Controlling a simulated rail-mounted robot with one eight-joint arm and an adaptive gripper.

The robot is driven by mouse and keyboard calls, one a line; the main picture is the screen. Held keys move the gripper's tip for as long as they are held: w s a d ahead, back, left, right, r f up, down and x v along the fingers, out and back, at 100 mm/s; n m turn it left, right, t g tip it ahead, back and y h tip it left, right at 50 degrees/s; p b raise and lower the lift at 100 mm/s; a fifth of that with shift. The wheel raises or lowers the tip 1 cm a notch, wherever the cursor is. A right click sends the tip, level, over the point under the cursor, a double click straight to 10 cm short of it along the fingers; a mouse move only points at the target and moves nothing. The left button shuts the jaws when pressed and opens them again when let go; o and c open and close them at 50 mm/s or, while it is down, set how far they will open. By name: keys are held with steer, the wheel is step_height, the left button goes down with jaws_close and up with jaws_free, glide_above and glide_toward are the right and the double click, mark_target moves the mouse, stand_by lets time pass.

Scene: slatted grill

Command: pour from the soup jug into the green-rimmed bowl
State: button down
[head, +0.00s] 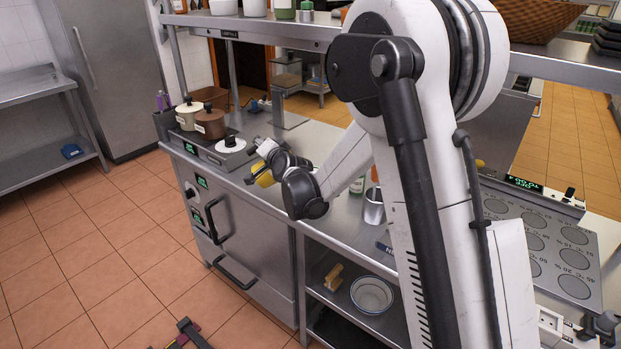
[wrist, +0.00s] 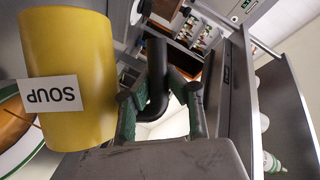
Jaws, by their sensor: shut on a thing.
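The yellow soup jug (wrist: 75,110), with a white SOUP label, fills the left of the wrist view. My gripper (wrist: 158,100) is shut on its dark handle (wrist: 157,62), between green finger pads. In the head view, the jug (head: 264,178) and my gripper (head: 272,160) are above the counter's front edge, right of the pots. The jug's tilt and contents cannot be told. A green-rimmed round thing (wrist: 22,160), white with brown inside, is cut off at the wrist view's left edge, partly behind the jug; it looks like the bowl. I cannot make it out in the head view.
Pots (head: 209,122) stand at the counter's left end. A metal cup (head: 374,207) stands on the counter close to my arm. A pale bowl (head: 372,294) sits on the lower shelf. The hob panel (head: 555,235) is at right. An upper shelf (head: 270,27) runs behind.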

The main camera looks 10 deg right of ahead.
mark_target(253, 150)
steer(key=shift+d, duration=0.1)
steer(key=shift+w+a+f+n+g+h+b, duration=0.1)
steer(key=shift+a+f+n+g+h+b, duration=0.2)
steer(key=shift+a+n, duration=0.35)
steer(key=shift+a+f+n+g+h+b, duration=0.1)
steer(key=shift+a+f+n+g+b, duration=0.3)
steer(key=shift+a, duration=0.4)
steer(key=shift+n, duration=0.25)
